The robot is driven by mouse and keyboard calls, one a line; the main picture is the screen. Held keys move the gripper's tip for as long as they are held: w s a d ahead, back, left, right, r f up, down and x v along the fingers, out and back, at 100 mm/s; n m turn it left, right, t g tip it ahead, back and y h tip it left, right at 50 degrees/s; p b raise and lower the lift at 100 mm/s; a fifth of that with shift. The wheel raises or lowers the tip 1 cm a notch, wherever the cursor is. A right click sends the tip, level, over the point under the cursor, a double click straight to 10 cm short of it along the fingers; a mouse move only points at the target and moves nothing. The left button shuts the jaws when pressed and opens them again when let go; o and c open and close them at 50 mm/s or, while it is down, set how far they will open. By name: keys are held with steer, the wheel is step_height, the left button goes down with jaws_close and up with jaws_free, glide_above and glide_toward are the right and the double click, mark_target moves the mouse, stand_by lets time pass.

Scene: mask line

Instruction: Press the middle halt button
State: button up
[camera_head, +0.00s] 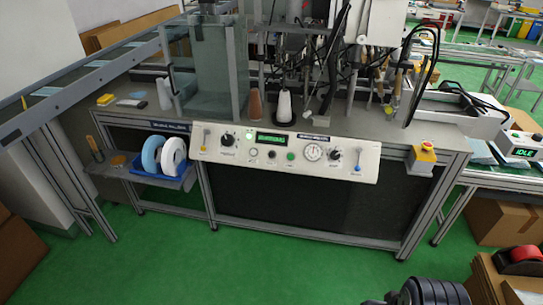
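A yellow box with a red halt button (427,145) on top is mounted at the right end of the workbench front. I cannot tell from this view which one counts as the middle one. A white control panel (210,152) on the bench front carries knobs, levers, small buttons, a gauge and a green display. A dark ribbed part, apparently of my arm, shows at the bottom edge, right of centre. My gripper's fingers are not in view.
Green floor (270,270) is clear before the bench. A conveyor (75,85) runs along the left. Cardboard boxes (497,222) and a tape dispenser (522,258) stand at the right.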

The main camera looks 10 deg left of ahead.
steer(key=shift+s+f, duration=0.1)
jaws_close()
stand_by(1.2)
